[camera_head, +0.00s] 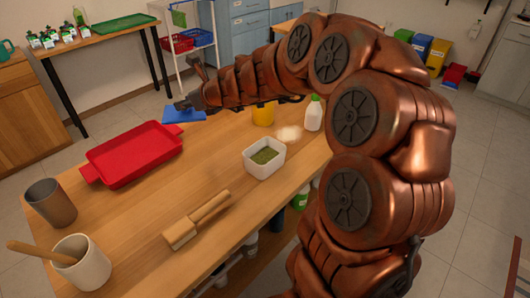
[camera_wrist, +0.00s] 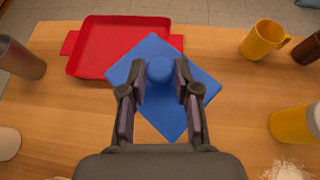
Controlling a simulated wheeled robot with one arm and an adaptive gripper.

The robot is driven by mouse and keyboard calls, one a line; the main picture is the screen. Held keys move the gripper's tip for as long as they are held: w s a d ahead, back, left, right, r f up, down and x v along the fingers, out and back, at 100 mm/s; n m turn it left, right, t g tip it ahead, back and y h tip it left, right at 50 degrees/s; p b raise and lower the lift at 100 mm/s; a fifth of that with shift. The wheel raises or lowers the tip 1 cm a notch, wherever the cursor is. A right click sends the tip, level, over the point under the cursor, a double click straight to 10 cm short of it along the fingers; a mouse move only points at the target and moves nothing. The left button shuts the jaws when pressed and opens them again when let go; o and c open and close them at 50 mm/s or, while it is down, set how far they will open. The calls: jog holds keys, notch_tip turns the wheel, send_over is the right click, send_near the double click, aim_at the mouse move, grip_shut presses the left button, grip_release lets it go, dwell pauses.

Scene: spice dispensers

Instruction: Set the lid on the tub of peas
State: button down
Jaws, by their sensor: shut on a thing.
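The lid is a flat blue square with a round blue knob; it shows in the head view (camera_head: 183,115) and in the wrist view (camera_wrist: 165,122). My gripper (camera_wrist: 160,80) is shut on the lid's knob, and in the head view my gripper (camera_head: 188,103) holds the lid near the table's far edge, beyond the red tray. The tub of peas (camera_head: 264,172) is a white square tub, open at the top, with green contents. It stands mid-table, to the right of and nearer than my gripper. It is not seen in the wrist view.
The red tray (camera_head: 132,154) lies left of the tub. A grey cup (camera_head: 50,203) and white crock (camera_head: 82,263) stand at left.

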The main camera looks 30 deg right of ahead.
jog(key=s+d+r+n+g+y+b, duration=0.1)
jog(key=s+d+r+n+y+b, duration=0.15)
jog(key=s+d, duration=0.55)
jog(key=s+d+f+n+g+y+b, duration=0.1)
jog(key=s+d+f+n, duration=0.1)
jog(key=s, duration=0.5)
jog(key=s+d+f+n+g+y, duration=0.1)
jog(key=s+d+f+g, duration=0.15)
jog(key=s, duration=0.55)
jog(key=s+d+f+n+g+y+b, duration=0.1)
jog(key=s+f+n+y, duration=0.15)
jog(key=s, duration=0.45)
jog(key=w+d+f, duration=0.2)
jog(key=w, duration=0.5)
jog(key=w+d+f+p, duration=0.1)
jog(key=w+d+f, duration=0.1)
jog(key=w, duration=0.6)
jog(key=shift+f+h, duration=0.4)
jog(key=shift+f, duration=0.2)
jog(key=shift+f+t, duration=0.25)
jog(key=shift+f, duration=0.05)
jog(key=c, duration=0.8)
grip_release()
jog(key=shift+c, duration=0.2)
